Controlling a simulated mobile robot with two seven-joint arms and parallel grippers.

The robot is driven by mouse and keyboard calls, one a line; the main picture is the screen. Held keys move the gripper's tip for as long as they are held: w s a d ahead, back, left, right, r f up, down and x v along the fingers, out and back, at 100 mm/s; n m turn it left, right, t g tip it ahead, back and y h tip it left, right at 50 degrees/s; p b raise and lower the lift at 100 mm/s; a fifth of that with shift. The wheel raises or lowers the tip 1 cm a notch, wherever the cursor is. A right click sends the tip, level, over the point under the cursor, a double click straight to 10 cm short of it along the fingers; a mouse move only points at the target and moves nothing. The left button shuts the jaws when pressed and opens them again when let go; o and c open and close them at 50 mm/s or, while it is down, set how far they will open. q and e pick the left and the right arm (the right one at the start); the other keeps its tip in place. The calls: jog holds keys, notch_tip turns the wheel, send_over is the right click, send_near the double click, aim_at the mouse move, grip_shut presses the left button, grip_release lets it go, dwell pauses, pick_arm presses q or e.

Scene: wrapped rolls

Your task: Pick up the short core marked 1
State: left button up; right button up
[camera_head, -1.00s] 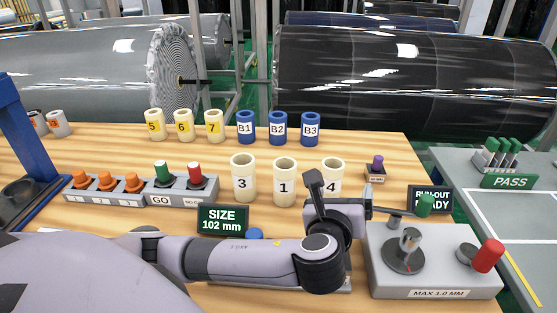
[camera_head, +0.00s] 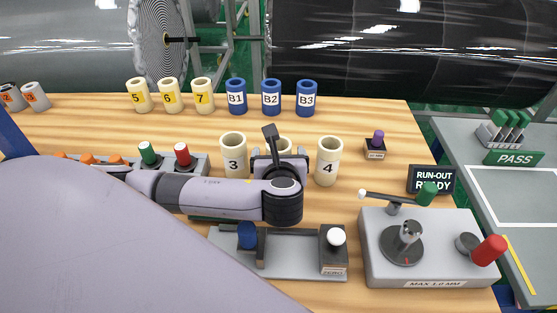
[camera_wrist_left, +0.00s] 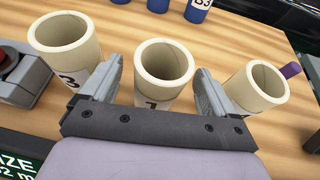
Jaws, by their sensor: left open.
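The short core marked 1 (camera_wrist_left: 164,64) is a cream, open-topped tube standing upright on the wooden bench. In the head view my left gripper and wrist cover most of it. My left gripper (camera_head: 280,160) is open. In the wrist view its fingers (camera_wrist_left: 158,82) lie to either side of core 1, with no clear contact. Core 3 (camera_head: 233,154) stands upright just left of core 1, and core 4 (camera_head: 328,162) just right; in the wrist view core 3 (camera_wrist_left: 64,45) is close by the left finger and the right-hand core (camera_wrist_left: 257,90) by the right finger. My right gripper is not in view.
Yellow-labelled cores (camera_head: 170,96) and blue cores (camera_head: 271,98) stand in a row behind. A button box (camera_head: 180,165) is at left, a purple-topped block (camera_head: 376,148) at right. A grey fixture (camera_head: 290,258) and the run-out gauge (camera_head: 425,250) are in front.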

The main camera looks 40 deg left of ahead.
pick_arm(q)
jog(key=shift+w+a+f, duration=0.25)
jog(key=shift+w+a, duration=0.1)
jog(key=shift+w, duration=0.2)
jog(key=c, duration=1.1)
jog(key=shift+r, duration=0.15)
jog(key=shift+r, duration=9.85)
